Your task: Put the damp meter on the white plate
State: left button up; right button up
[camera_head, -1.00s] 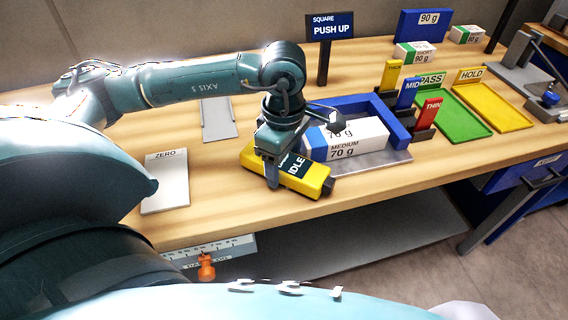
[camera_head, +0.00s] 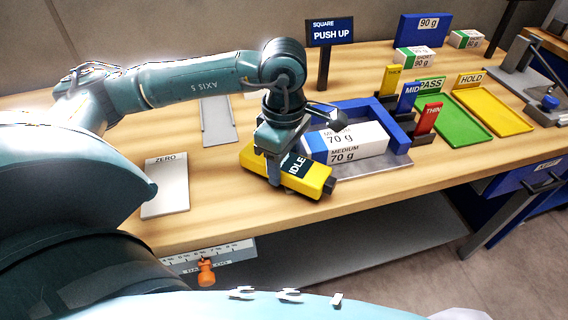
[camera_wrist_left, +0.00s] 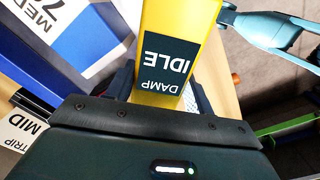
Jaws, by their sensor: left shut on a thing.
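The damp meter (camera_head: 312,181) is a yellow block with a dark label reading IDLE and a dark end. My left gripper (camera_head: 272,172) is shut on it near the table's front edge, beside the blue frame. In the left wrist view the damp meter (camera_wrist_left: 175,50) runs up from between the fingers, its label reading DAMP IDLE. Whether it touches the table is hard to tell. The white plate (camera_head: 166,188), marked ZERO, lies to the left on the table with nothing on it. My right gripper is not seen in the head view; a teal arm part shows in the left wrist view.
A blue frame (camera_head: 399,134) holds white reams marked MEDIUM 70 g. THICK, MID and THIN blocks, a green PASS tray (camera_head: 455,124) and a yellow HOLD tray (camera_head: 497,108) stand to the right. Bare wood lies between plate and meter.

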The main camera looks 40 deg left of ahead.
aim_at(284, 161)
pick_arm(q)
notch_tip(284, 161, up, 17)
jog(key=p, duration=0.1)
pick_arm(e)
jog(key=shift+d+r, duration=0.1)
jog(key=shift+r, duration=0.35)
pick_arm(q)
jog(key=shift+s+f, duration=0.1)
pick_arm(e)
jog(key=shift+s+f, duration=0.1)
